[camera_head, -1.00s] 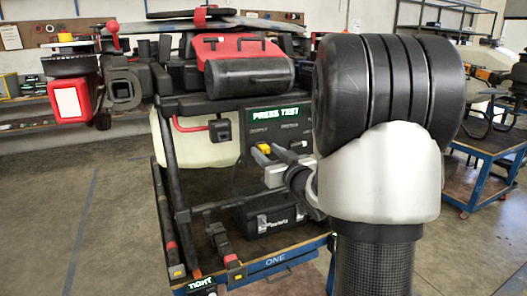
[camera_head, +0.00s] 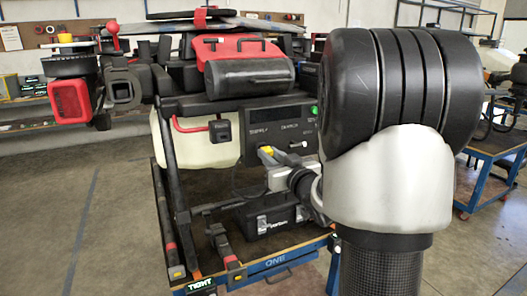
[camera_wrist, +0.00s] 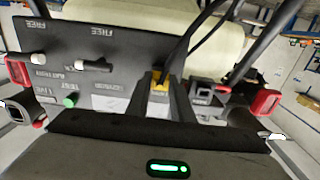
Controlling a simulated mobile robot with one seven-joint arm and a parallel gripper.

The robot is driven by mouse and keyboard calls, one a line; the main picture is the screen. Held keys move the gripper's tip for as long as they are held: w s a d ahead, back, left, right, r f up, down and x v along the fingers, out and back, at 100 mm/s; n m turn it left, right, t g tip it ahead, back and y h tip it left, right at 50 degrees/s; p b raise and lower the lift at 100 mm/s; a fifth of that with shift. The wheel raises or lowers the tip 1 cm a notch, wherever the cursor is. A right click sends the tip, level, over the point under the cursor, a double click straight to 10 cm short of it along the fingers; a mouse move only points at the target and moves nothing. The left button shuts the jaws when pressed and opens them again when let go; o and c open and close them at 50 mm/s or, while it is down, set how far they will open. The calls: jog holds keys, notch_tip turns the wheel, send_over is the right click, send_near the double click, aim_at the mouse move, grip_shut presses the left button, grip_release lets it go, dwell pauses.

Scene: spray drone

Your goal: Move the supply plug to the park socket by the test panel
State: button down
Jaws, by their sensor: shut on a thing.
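The supply plug seems to be the yellow-topped piece between my fingers (camera_wrist: 163,100). In the wrist view its yellow part (camera_wrist: 158,79) shows, with dark cables rising from beside it. My gripper (camera_head: 267,160) is shut on it in front of the lower part of the dark test panel (camera_head: 283,130). In the wrist view the panel (camera_wrist: 125,45) is upside down, with two FREE labels, two light-coloured fittings and a green button (camera_wrist: 70,100). A small black square fitting (camera_head: 220,131) beside the panel may be the park socket; it also shows in the wrist view (camera_wrist: 204,88). Contact at the plug's tip is hidden.
The drone's black frame and pale tank (camera_head: 190,142) stand around the panel on a blue-edged cart (camera_head: 270,264). A black case (camera_head: 268,217) lies below my gripper. A red-fronted unit (camera_head: 69,101) juts out at left. Floor at left is clear.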

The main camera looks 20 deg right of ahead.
jog(key=shift+s, duration=2.15)
